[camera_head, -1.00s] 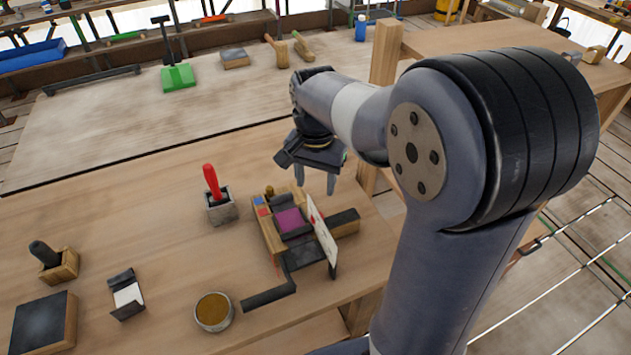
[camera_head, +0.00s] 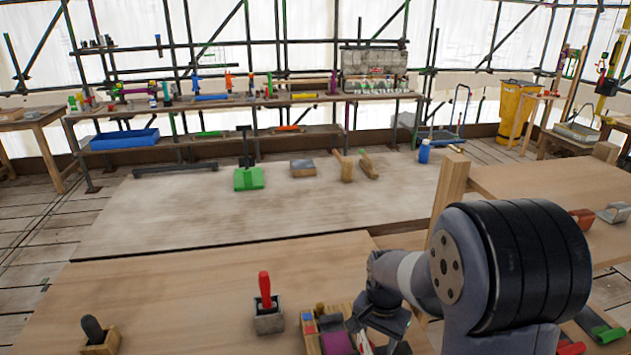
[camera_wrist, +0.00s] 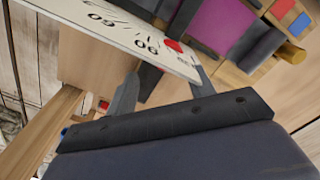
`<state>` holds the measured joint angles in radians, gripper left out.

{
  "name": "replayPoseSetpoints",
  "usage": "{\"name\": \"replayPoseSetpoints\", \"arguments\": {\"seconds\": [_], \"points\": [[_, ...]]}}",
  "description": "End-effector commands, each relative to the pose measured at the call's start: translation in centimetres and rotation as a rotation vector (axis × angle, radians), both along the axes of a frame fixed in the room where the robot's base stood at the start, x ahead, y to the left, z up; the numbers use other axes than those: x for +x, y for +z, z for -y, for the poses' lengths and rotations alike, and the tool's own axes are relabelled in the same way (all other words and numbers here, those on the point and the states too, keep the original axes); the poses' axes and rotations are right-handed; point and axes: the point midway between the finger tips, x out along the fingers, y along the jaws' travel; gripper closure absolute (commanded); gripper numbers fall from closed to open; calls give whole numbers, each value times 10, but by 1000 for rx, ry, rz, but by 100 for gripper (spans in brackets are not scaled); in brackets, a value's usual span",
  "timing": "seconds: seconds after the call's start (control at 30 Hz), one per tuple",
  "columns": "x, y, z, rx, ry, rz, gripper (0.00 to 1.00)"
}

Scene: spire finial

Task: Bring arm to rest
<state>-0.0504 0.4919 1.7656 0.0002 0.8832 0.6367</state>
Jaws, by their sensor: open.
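My arm rises at the right of the head view and bends down to the left over the front bench (camera_head: 180,290). My gripper (camera_wrist: 165,90) is open, with its two fingers apart in the wrist view. It hangs close by the wooden fixture (camera_wrist: 270,65), which has a magenta block (camera_wrist: 222,25) and a white marked card (camera_wrist: 120,35). In the head view the fixture's magenta block (camera_head: 337,343) shows at the bottom edge, beside the gripper. The fingertips are hidden in the head view. I see nothing held between the fingers.
A red-handled tool in a holder (camera_head: 265,300) and a dark-handled tool in a wooden block (camera_head: 98,335) stand on the bench. A wooden post (camera_head: 450,190) rises behind my arm. The bench's left middle is clear.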

Motion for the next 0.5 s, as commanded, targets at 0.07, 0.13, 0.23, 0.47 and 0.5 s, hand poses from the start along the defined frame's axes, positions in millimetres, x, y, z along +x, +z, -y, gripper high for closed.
{"name": "replayPoseSetpoints", "arguments": {"seconds": [0.07,0.13,0.23,0.47,0.5], "points": [[1,0,5,-1,-1,-1,50],[1,0,8,0,0,-1,50],[2,0,9,0,1,-1,50],[1,0,9,0,1,-1,50],[1,0,9,0,2,-1,50]]}}
